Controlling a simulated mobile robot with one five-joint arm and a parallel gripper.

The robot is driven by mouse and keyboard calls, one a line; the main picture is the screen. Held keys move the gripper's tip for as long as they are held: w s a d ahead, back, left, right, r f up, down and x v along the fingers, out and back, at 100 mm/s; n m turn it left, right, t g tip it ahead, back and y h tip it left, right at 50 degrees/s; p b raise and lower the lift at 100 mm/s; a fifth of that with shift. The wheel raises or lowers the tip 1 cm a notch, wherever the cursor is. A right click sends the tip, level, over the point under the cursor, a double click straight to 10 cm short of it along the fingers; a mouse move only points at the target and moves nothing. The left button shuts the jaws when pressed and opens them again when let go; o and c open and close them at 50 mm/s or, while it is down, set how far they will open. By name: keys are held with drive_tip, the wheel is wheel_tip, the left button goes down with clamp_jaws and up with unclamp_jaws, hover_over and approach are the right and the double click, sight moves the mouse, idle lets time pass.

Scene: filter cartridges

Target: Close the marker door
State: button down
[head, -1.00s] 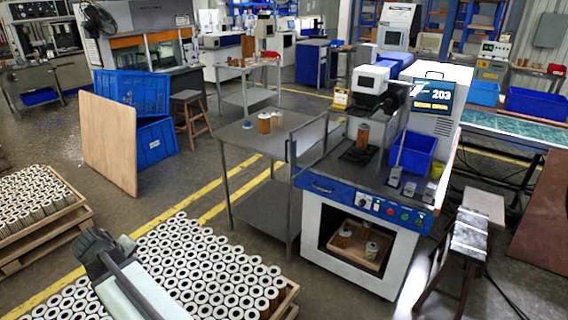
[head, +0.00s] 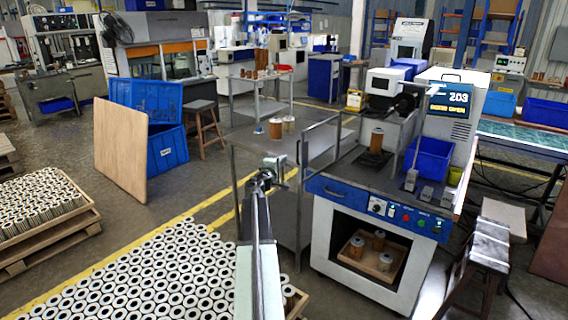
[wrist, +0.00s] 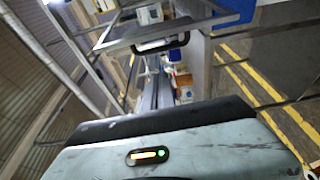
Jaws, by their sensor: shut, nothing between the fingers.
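The marking machine (head: 375,215) stands right of centre in the head view, with a screen (head: 452,99) that reads 203 and a line that looks like DOOR OPEN. Its door (head: 303,150), a clear panel in a grey frame, stands swung out at the machine's left front. My gripper (head: 277,163) is shut and empty, just left of the door; I cannot tell whether they touch. In the wrist view a grey frame with a black handle (wrist: 162,45) lies ahead of my gripper (wrist: 155,82). A brown cartridge (head: 376,141) stands inside the machine.
A steel table (head: 250,140) with several cartridges stands behind my gripper. A pallet of white-ended cartridges (head: 150,275) covers the lower left floor. A stool (head: 490,250) stands at the machine's right.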

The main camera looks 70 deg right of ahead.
drive_tip(key=d, duration=0.8)
drive_tip(key=shift+s+a, duration=0.6)
drive_tip(key=shift+s, duration=0.35)
drive_tip(key=shift+s+a, duration=0.55)
drive_tip(key=shift+s, duration=0.35)
